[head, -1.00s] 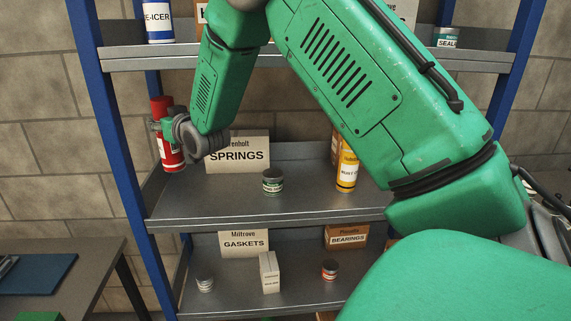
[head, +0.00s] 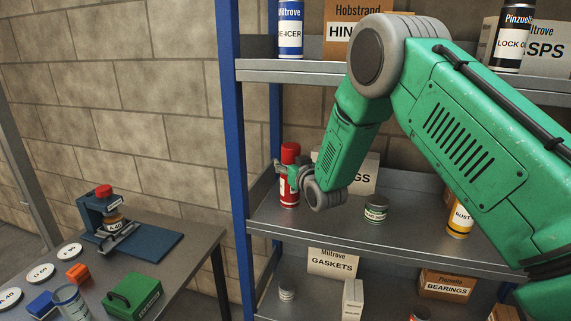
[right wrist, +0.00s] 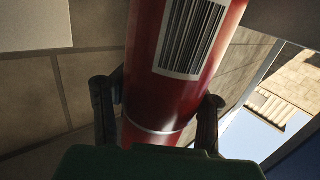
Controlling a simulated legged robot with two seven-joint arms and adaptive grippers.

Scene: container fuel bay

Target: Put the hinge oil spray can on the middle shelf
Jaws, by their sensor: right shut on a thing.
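A red spray can with a red cap (head: 289,156) is upright at the left end of the middle shelf (head: 330,222). Its name is unreadable; the right wrist view shows its red body (right wrist: 155,100) with a barcode label. My right gripper (head: 287,177) is shut around the can's body, and its fingers (right wrist: 158,108) lie on both sides of it. The can's base is at or just above the shelf surface; I cannot tell whether it touches. My left gripper is not in view.
A SPRINGS box (head: 362,176) stands behind my right wrist. A small green tin (head: 376,209) and a yellow RUST can (head: 461,219) stand farther right on the same shelf. The blue upright (head: 233,150) is left of the can. A table (head: 190,262) holds several items.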

